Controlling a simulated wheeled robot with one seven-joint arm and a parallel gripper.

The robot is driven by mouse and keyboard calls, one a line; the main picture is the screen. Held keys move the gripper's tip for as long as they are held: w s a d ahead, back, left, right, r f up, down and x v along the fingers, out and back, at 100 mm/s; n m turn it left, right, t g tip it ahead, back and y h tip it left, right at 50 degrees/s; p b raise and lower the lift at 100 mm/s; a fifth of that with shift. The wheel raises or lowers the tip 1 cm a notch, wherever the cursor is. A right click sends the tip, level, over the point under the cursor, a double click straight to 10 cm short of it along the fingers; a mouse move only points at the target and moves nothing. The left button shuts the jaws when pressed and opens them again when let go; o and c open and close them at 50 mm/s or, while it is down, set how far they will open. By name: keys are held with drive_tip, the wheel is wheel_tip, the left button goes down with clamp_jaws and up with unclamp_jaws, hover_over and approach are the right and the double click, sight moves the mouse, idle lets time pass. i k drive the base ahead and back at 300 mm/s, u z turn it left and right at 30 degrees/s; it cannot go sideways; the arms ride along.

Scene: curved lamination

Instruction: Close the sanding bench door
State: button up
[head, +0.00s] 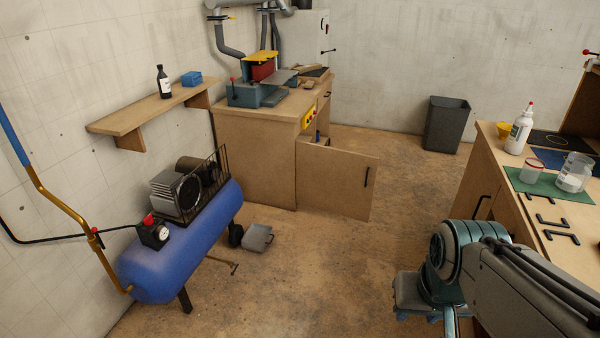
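The sanding bench (258,150) is a wooden cabinet against the back left wall, with a blue and red sander (262,85) on top. Its door (335,180) stands open, swung out to the right of the cabinet. A dark vertical handle (366,177) is near the door's right edge. Part of the cabinet's inside shows above the door, with a small blue item in it. My arm is at the lower right, well apart from the door. The fingers of my gripper are not visible in the head view.
A blue air compressor (185,245) stands at the left, with a grey pan (258,238) on the floor beside it. A wooden workbench (480,185) with bottles and jars is at the right. A dark bin (446,124) stands at the back.

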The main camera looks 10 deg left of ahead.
sight(339, 181)
drive_tip(key=u, duration=0.15)
drive_tip(key=i, duration=1)
